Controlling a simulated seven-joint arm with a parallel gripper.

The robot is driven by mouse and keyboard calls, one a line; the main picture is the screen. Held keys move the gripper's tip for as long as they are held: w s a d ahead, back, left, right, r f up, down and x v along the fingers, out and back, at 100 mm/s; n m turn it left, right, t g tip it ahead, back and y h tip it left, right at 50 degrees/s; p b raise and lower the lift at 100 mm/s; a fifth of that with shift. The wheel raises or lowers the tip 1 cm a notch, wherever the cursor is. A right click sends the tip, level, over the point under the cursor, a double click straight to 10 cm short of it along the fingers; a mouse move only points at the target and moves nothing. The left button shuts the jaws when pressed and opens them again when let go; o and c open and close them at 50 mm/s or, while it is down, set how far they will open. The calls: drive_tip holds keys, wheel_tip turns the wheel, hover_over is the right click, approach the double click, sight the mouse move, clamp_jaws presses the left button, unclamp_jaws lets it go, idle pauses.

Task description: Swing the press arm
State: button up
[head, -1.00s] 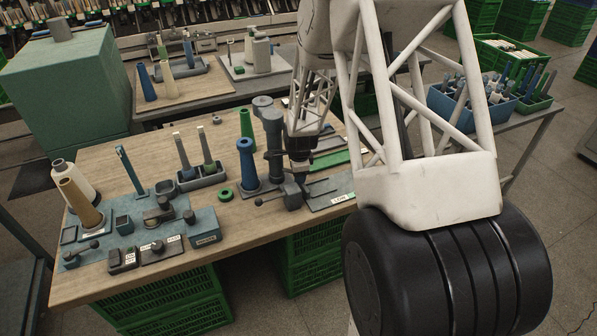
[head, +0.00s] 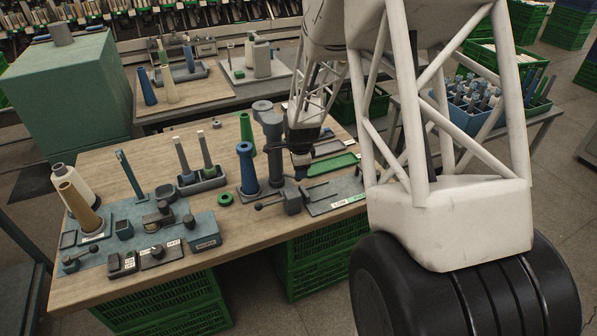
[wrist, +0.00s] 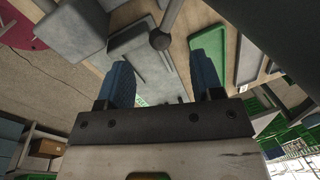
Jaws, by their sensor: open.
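A grey press-like stand (head: 273,150) rises near the front right of the wooden bench, beside a blue cone (head: 247,170) on a spindle. A short lever with a dark ball knob (head: 258,206) sticks out low at its front left. Which part is the press arm is not certain. My gripper (head: 301,160) is just right of the stand, above the grey plate, its fingertips hard to make out there. In the wrist view my gripper (wrist: 165,78) shows two blue fingers apart with nothing between them. A rod with a dark ball (wrist: 160,40) shows beyond the gap.
A grey plate with a slotted fork (head: 325,192) and a green tray (head: 334,164) lie at the bench's right. A green ring (head: 225,199) and a grey tray with two spindles (head: 203,181) stand left of the stand. Blue-grey fixtures fill the bench's left end.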

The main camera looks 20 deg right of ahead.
drive_tip(key=shift+s+r, duration=0.2)
drive_tip(key=shift+r, duration=0.95)
drive_tip(key=s+a+r+n, duration=0.5)
drive_tip(key=s+r, duration=0.3)
drive_tip(key=r, duration=0.1)
drive_tip(key=s+a+r+n, duration=0.4)
drive_tip(key=s+r, duration=0.3)
drive_tip(key=r, duration=0.2)
drive_tip(key=s+a+r+n, duration=0.3)
drive_tip(key=s+n, duration=0.2)
drive_tip(key=s, duration=0.6)
drive_tip(key=s+a+r+n, duration=0.3)
drive_tip(key=s+n, duration=0.3)
drive_tip(key=s, duration=0.5)
drive_tip(key=shift+s+r, duration=0.4)
drive_tip(key=shift+r, duration=0.3)
drive_tip(key=shift+a, duration=0.1)
